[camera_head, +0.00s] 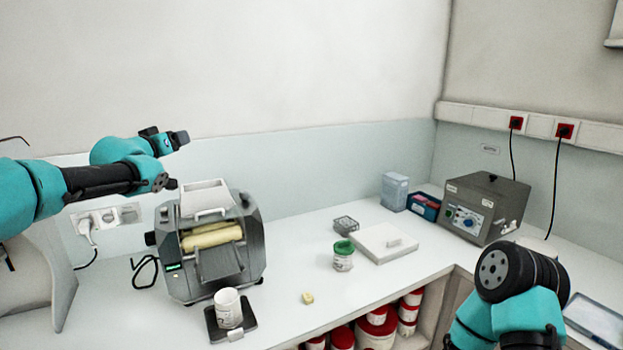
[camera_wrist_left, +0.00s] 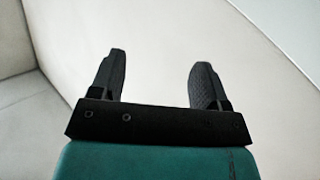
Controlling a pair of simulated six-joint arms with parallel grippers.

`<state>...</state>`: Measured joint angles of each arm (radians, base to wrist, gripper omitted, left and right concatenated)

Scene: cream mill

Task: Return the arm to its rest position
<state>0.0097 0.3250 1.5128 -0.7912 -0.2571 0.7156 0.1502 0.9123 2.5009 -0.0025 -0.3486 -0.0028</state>
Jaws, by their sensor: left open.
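My left arm comes in from the left, raised above the counter. Its gripper (camera_head: 180,138) is up near the back wall, above and left of the cream mill (camera_head: 212,245). The left wrist view shows the two black fingers (camera_wrist_left: 158,75) spread apart with nothing between them, against pale, plain surfaces. Part of my right arm shows at the lower right of the head view, but its gripper is not visible.
A white cup (camera_head: 228,308) stands on a small dark scale (camera_head: 213,326) before the mill. A green-lidded jar (camera_head: 343,261), a white flat device (camera_head: 372,245), a grey control box (camera_head: 487,205) and a blue-grey container (camera_head: 394,191) stand farther right. The counter's middle front is mostly clear.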

